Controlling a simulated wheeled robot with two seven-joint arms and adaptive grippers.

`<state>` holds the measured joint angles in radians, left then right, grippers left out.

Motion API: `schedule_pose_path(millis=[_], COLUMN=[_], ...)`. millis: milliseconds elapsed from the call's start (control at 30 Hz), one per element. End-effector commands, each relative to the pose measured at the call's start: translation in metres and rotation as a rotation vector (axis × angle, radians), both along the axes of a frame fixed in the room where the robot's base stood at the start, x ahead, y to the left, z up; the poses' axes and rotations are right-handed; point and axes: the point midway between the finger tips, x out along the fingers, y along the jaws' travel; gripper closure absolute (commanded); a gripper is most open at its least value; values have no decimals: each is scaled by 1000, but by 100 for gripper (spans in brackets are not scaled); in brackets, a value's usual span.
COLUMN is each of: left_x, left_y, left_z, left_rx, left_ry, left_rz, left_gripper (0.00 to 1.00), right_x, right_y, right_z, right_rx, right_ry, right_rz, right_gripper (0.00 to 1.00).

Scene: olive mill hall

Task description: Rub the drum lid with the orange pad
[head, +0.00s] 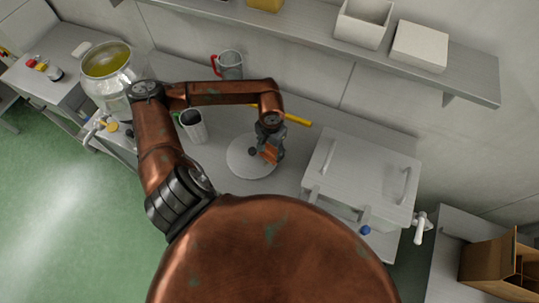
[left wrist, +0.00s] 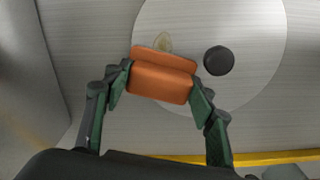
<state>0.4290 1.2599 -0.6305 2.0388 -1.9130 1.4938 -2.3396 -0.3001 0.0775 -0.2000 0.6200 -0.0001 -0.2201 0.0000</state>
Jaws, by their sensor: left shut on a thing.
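The drum lid (head: 240,167) is a flat round grey disc with a dark knob (left wrist: 219,60), lying on the steel bench. It also shows in the left wrist view (left wrist: 255,40). A small yellowish smear (left wrist: 163,42) is on the lid beside the pad. My left gripper (head: 268,150) is over the lid, shut on the orange pad (left wrist: 160,82), with one finger at each end of it. The pad is over the lid, left of the knob in the left wrist view; I cannot tell whether it touches. My right gripper is not in view.
A steel drum of yellow-green liquid (head: 121,85) stands at the left. A grey cup (head: 195,130) and a red-handled jug (head: 230,66) stand near the arm. A yellow bar (head: 296,119) lies behind the lid. A large lidded metal box (head: 355,175) stands close at right.

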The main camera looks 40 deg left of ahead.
Motion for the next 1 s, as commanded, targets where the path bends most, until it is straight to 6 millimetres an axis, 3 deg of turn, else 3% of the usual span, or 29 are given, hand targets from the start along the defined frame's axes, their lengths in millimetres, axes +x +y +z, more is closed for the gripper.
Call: schedule_pose_path(millis=[200, 567, 1000], left_x=[16, 17, 17], left_y=[6, 7, 7], left_z=[-4, -1, 38], left_rx=[0, 0, 0], left_ry=[0, 1, -1], left_rz=[0, 0, 0], left_gripper=[68, 68, 68], right_x=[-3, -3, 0], right_y=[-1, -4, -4], right_z=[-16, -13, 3], right_rx=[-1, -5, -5], right_ry=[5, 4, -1], right_rz=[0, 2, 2], right_gripper=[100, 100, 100])
